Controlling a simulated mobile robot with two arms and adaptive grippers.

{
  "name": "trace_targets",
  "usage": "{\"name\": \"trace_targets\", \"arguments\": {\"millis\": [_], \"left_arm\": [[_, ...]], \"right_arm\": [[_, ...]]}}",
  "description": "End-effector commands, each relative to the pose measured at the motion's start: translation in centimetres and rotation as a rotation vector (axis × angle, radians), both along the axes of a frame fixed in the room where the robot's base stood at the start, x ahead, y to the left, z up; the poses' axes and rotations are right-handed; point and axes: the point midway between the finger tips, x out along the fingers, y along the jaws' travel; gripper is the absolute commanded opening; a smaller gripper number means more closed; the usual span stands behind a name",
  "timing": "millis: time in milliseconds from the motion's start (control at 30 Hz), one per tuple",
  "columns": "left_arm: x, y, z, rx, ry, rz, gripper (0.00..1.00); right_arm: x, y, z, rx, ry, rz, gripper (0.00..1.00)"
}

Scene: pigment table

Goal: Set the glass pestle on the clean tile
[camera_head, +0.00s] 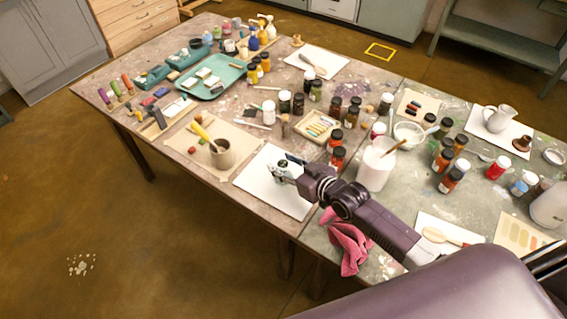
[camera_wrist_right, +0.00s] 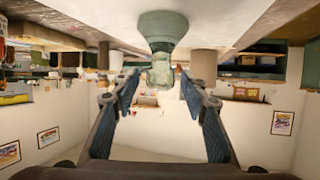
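The clean tile (camera_head: 262,192) is a white square at the table's front edge, left of the white tub. The glass pestle (camera_wrist_right: 161,40) is pale green with a wide foot and a narrower knob. In the right wrist view, which is upside down, its foot appears to rest on the white surface, knob up. In the head view the pestle (camera_head: 277,168) is small and partly hidden by my right gripper (camera_head: 286,171). In the wrist view the fingers of my right gripper (camera_wrist_right: 159,80) are apart on either side of the knob, with gaps. My left gripper is out of view.
A mortar (camera_head: 223,156) with a yellow-handled tool stands on brown paper to the left. A white tub (camera_head: 375,167) and several dark jars stand behind and right of the tile. A pink cloth (camera_head: 349,245) hangs over the front edge below my right arm.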

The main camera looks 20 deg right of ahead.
Motion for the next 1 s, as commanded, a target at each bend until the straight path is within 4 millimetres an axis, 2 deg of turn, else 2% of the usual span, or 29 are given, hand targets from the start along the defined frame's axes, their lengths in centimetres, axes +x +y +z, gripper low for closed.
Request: {"name": "trace_targets", "arguments": {"millis": [267, 467, 800, 1000], "left_arm": [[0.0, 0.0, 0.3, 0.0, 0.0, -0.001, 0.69], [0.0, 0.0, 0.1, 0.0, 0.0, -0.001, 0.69], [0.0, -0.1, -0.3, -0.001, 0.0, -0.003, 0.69], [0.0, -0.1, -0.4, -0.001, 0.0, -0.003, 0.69]], "right_arm": [[-0.1, -0.1, 0.5, 0.0, 0.0, 0.0, 0.4], [-2.6, -1.0, 1.3, -0.002, 0.001, 0.001, 0.4], [-8.2, -3.2, 3.8, -0.001, 0.002, 0.001, 0.4], [-9.8, -4.0, 4.6, 0.0, 0.001, 0.0, 0.4]]}}
